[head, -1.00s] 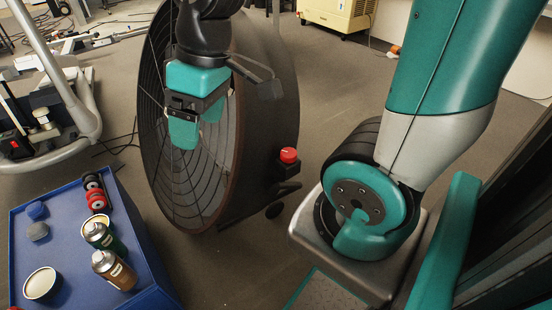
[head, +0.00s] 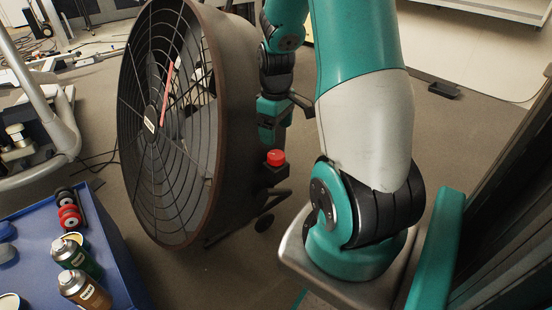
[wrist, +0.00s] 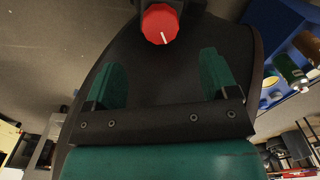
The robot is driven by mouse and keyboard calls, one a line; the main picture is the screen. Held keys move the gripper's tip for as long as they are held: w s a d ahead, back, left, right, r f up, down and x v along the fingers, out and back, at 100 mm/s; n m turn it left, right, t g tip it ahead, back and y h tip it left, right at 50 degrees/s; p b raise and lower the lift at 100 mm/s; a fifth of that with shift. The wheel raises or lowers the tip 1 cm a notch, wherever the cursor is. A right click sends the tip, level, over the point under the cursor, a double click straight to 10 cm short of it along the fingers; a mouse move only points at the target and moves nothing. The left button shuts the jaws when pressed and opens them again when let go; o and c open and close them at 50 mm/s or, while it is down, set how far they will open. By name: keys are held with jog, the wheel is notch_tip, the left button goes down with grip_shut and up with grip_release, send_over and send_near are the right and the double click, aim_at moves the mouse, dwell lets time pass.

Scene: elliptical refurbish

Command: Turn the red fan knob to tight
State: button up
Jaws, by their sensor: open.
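The red fan knob (head: 276,157) sits on a dark box on the lower right side of the big black drum fan (head: 186,205). In the wrist view the red knob (wrist: 160,23) is at the top centre, with a white pointer line on its face. In the wrist view my gripper (wrist: 161,78) is open and empty. Its two teal fingers are spread apart, and the knob lies beyond them, apart from both.
A blue cart (head: 118,270) at the lower left holds spray cans (head: 80,288) and red and black rollers (head: 69,212). A grey metal frame (head: 60,115) stands at the far left.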

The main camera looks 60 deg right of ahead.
aim_at(276, 155)
notch_tip(276, 155, down, 9)
jog(key=shift+r+b, duration=0.2)
jog(key=shift+b, duration=0.9)
jog(key=c, duration=0.9)
